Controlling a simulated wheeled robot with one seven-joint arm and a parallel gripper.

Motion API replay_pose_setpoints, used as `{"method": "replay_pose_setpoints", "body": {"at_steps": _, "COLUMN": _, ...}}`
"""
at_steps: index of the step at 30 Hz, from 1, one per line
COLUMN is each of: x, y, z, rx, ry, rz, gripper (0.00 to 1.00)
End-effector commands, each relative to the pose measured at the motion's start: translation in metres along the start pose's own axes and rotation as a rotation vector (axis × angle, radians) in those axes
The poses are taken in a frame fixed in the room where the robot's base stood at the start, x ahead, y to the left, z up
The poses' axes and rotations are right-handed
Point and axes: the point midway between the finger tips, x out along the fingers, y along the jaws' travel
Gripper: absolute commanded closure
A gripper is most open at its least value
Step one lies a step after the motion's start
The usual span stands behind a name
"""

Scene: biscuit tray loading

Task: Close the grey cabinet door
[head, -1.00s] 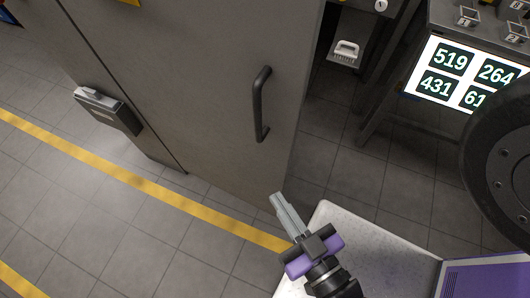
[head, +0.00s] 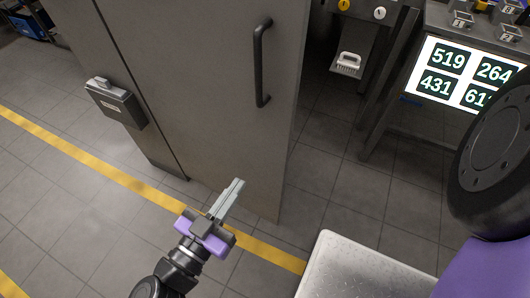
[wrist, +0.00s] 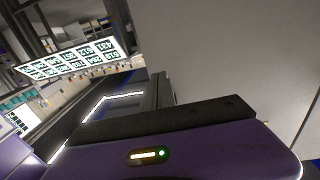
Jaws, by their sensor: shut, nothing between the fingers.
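The grey cabinet door (head: 205,75) is a tall flat panel filling the upper middle of the head view. Its black bar handle (head: 262,62) stands near its right edge. A dark seam runs down its left side; I cannot tell how far it stands open. My gripper (head: 238,182), grey fingers on a purple and black body, is shut and empty. In the head view it overlaps the lower part of the door, below the handle; contact is not clear. In the wrist view a large pale grey surface (wrist: 230,50), probably the door, fills the upper right.
A grey box (head: 116,101) is fixed left of the seam. A lit number screen (head: 465,72) and a white brush-like item (head: 348,63) are at the right. A pale speckled surface (head: 355,268) lies at the bottom. Tiled floor with a yellow line (head: 110,172) is open at the left.

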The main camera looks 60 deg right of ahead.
Motion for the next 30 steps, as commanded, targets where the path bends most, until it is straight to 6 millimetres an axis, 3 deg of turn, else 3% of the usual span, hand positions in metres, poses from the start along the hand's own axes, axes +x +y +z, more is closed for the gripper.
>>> {"method": "replay_pose_setpoints", "body": {"at_steps": 5, "x": 0.017, "y": 0.000, "z": -0.001, "rx": 0.000, "ry": 0.002, "rz": 0.006, "gripper": 1.00}}
{"method": "replay_pose_setpoints", "body": {"at_steps": 21, "x": 0.116, "y": 0.001, "z": 0.000, "rx": 0.001, "ry": 0.003, "rz": 0.005, "gripper": 1.00}}
{"method": "replay_pose_setpoints", "body": {"at_steps": 30, "x": 0.139, "y": 0.000, "z": 0.000, "rx": 0.000, "ry": -0.001, "rz": 0.002, "gripper": 1.00}}
